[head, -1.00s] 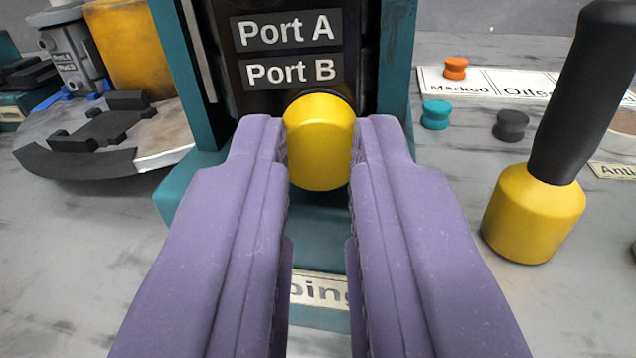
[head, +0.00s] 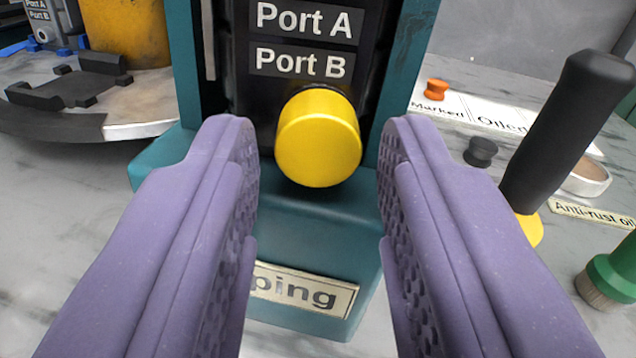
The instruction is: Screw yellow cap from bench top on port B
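The yellow cap (head: 318,138) sits on the front of the black motor face, just below the "Port B" label (head: 298,63). The port behind it is mostly hidden by the cap. My gripper (head: 318,150) is open, with one purple finger on each side of the cap and a clear gap to both. The cap stays in place with no finger touching it. How deep its thread sits cannot be seen.
A teal stand (head: 330,225) holds the motor. At right are a black-handled tool (head: 570,125) with a yellow base, a black plug (head: 480,152), an orange plug (head: 436,90) and a green-topped item (head: 610,270). A round plate (head: 150,105) with black fixtures is at left.

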